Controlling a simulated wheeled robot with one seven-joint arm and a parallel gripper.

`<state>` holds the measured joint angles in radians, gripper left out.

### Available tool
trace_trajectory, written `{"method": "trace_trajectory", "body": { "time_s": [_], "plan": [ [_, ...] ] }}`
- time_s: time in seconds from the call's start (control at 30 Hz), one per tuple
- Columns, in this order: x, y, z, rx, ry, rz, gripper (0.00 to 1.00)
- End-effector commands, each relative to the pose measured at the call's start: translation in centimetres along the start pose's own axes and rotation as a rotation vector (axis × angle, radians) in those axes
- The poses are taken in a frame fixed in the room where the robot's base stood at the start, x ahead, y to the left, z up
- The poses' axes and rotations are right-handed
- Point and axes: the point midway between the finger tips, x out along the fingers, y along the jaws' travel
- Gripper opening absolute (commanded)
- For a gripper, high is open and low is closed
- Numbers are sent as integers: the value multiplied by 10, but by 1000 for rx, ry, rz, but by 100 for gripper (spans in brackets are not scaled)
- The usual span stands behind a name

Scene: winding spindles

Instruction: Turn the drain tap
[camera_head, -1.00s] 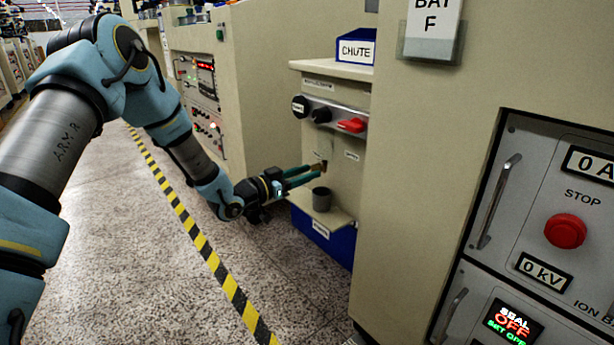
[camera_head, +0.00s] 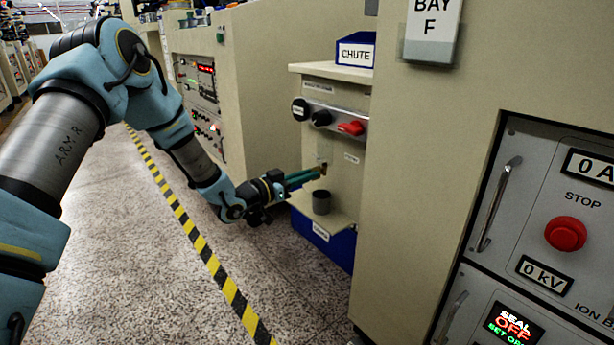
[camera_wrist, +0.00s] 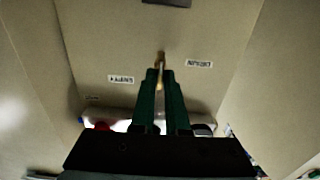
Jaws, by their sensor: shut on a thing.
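The drain tap (camera_head: 323,168) is a small brass-coloured fitting on the front of the beige cabinet, below the knob panel. In the wrist view the brass tap (camera_wrist: 161,62) shows between and just beyond the fingertips. My gripper (camera_head: 318,174) reaches it from the left, and its two green fingers (camera_wrist: 160,80) are close together, shut on the tap. The fingers hide part of the tap.
Above the tap is a panel with black knobs (camera_head: 321,118) and a red handle (camera_head: 352,128). A blue CHUTE bin (camera_head: 356,50) sits on top of the cabinet. A panel with a red STOP button (camera_head: 566,234) is at the right. The floor (camera_head: 140,270) at the left is clear.

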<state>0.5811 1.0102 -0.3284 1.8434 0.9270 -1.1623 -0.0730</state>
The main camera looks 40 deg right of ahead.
Motion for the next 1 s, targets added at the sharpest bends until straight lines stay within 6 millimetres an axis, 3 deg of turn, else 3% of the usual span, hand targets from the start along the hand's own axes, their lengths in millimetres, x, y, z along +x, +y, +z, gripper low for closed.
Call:
{"method": "trace_trajectory", "body": {
  "time_s": [0.47, 1.0],
  "plan": [
    [0, 0, 1, 55, 0, 0, 0],
    [0, 2, 4, 491, 0, 1, 0]
  ]
}}
